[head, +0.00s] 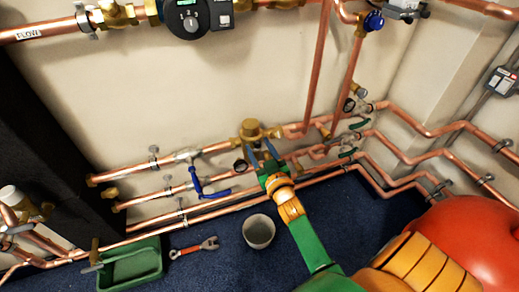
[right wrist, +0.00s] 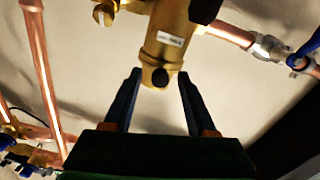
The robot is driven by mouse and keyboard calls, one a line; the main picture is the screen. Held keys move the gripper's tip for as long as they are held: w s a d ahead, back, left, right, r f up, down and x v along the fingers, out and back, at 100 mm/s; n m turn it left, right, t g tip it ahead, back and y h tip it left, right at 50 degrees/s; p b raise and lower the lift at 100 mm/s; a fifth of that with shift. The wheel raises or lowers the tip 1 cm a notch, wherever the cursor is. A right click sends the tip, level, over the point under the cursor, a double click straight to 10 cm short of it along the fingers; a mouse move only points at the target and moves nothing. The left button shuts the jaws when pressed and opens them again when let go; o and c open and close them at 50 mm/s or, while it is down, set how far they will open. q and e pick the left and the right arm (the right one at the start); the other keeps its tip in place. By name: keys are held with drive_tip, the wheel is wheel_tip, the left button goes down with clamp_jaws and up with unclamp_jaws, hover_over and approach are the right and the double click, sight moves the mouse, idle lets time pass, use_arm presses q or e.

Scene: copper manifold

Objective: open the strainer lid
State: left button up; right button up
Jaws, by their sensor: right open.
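The brass strainer (head: 250,131) sits on the upper of the low wall pipes. In the right wrist view its brass barrel (right wrist: 165,42) carries a white label and ends in a rounded cap (right wrist: 157,73) with a dark round spot. I cannot tell whether this cap is the lid. My right gripper (head: 263,153) is open, its dark fingers pointing at the strainer. In the right wrist view the fingers of the right gripper (right wrist: 160,75) stand apart on either side of the cap, with visible gaps. My left gripper is not in view.
Copper pipes with blue-handled valves (head: 195,180) run along the wall beside the strainer. A grey bucket (head: 259,231), a red wrench (head: 195,248) and a green tray (head: 130,266) are on the blue floor. A red rounded vessel (head: 465,240) stands at right.

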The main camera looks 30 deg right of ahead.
clamp_jaws()
idle(1.0)
